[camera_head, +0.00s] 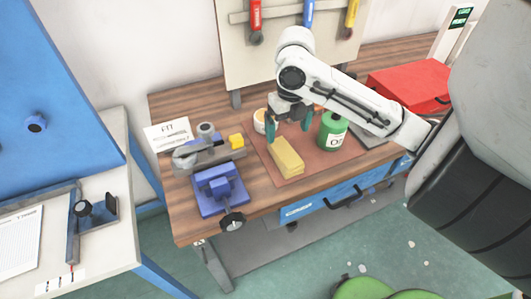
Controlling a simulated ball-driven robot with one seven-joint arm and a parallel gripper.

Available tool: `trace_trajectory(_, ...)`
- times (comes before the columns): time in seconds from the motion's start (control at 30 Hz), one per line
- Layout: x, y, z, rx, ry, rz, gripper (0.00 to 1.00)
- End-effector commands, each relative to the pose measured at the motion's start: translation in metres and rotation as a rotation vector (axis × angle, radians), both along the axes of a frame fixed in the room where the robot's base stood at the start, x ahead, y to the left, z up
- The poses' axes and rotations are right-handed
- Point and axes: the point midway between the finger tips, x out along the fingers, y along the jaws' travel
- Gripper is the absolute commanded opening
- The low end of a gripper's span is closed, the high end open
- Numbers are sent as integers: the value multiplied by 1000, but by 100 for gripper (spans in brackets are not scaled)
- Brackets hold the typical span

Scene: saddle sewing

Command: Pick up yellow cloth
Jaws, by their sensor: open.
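The yellow cloth (286,159) lies as a folded, layered block on a reddish-brown mat (316,169) on the wooden workbench. My gripper (288,137) has teal fingers and points down just above and behind the cloth's far end. The fingers are apart, with nothing seen between them. I cannot tell whether a fingertip touches the cloth. The cloth's far edge is partly covered by the gripper.
A green can (333,132) stands right of the cloth, with a small pale container (260,121) behind the gripper. A blue vise (219,191) and a grey tool with a yellow part (236,142) are left. A red toolbox (408,87) sits at the right.

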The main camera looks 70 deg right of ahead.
Motion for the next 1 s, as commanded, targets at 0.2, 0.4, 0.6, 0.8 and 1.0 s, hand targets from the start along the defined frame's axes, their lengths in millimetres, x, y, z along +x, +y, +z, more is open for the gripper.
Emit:
trace_trajectory(0.2,-2,1,-32,7,5,2,96)
trace_trajectory(0.4,-1,-1,-53,3,4,2,96)
trace_trajectory(0.6,0,-3,-65,4,5,0,96)
trace_trajectory(0.8,1,-7,-95,4,5,0,96)
trace_trajectory(1.0,2,-8,-107,0,3,2,96)
